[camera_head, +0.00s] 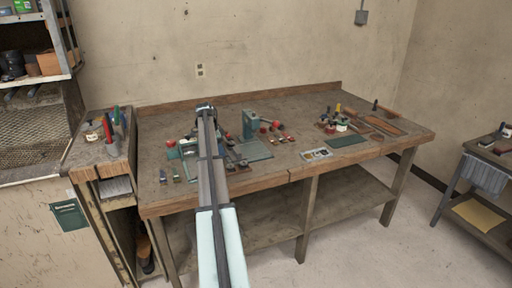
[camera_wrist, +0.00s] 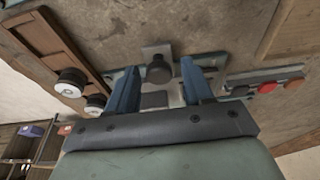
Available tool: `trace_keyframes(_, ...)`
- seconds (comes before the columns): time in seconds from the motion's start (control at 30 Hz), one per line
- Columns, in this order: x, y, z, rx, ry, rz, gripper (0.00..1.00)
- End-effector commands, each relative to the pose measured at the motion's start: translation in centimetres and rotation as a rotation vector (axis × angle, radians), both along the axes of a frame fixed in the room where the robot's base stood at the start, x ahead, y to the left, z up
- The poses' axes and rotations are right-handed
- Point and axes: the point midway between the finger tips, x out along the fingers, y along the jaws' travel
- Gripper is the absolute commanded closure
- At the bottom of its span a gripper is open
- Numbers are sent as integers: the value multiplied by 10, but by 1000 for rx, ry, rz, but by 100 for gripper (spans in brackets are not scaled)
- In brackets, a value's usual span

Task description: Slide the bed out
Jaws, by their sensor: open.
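My gripper (camera_wrist: 160,67) is open, its two blue fingers spread apart in the wrist view. A dark round knob (camera_wrist: 159,71) on a small metal bracket (camera_wrist: 157,50) shows in the gap between the fingertips, with visible space on both sides. I cannot tell how deep it sits between them. A grey metal plate (camera_wrist: 155,99) lies beyond the fingers and may be part of the bed; its edges are partly hidden. In the head view my gripper (camera_head: 205,107) is over the left half of the workbench, and my arm hides part of the stitcher there.
The wooden workbench (camera_head: 290,174) holds a green upright machine part (camera_head: 250,124) right of my arm and several tools farther right. A side cabinet (camera_head: 100,160) stands left. The wrist view shows white-topped knobs (camera_wrist: 70,82) at left and a red button (camera_wrist: 267,88) at right.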

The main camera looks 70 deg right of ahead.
Motion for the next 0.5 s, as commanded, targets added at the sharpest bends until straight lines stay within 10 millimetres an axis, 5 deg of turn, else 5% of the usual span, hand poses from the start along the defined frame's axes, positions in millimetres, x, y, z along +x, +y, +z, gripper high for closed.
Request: trace_keyframes(0.5, 0, 0, 34, 0, 0, 0, 49)
